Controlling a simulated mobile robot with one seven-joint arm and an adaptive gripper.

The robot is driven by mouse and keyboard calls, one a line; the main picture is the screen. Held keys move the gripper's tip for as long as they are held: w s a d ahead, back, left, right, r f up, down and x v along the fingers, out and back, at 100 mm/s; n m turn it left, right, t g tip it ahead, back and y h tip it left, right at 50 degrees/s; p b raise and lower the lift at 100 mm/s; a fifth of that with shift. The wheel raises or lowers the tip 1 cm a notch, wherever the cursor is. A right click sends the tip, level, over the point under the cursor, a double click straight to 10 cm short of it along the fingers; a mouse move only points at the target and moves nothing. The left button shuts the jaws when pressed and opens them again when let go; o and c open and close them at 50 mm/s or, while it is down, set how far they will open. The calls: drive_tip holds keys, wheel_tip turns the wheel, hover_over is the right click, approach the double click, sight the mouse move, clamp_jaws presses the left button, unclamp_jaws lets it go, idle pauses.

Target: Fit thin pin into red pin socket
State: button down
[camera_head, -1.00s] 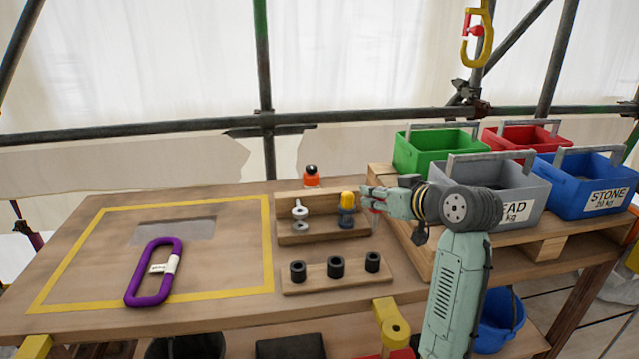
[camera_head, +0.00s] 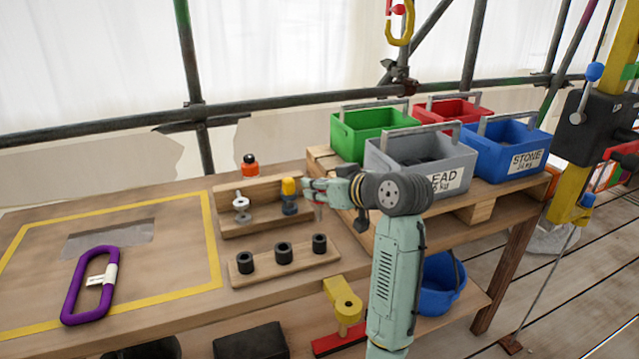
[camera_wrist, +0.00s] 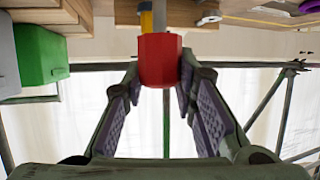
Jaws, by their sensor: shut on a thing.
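My gripper (camera_head: 312,190) is beside the yellow-topped piece on the wooden rack, at its right end. In the wrist view my gripper (camera_wrist: 160,85) has its two fingers on either side of a red faceted piece (camera_wrist: 160,60) and is shut on it. The pin's far end is not clear. A red part (camera_head: 338,340) is below the yellow bracket at the table's front edge; I cannot tell whether it is the red socket.
The rack (camera_head: 265,221) holds a yellow-topped piece (camera_head: 289,188) and a silver piece (camera_head: 241,202). A board (camera_head: 262,277) with black sockets lies in front. A purple carabiner (camera_head: 92,285) lies left. Green (camera_head: 365,135), grey (camera_head: 400,160) and blue (camera_head: 485,155) crates stand right.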

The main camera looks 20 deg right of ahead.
sight(319, 218)
drive_tip(key=shift+f+b, duration=1)
drive_tip(key=shift+f, duration=0.95)
drive_tip(key=shift+f+b, duration=1.25)
drive_tip(key=shift+f, duration=1.2)
drive_tip(key=c, duration=1.2)
unclamp_jaws()
drive_tip(key=v, duration=1.2)
drive_tip(key=shift+a, duration=0.1)
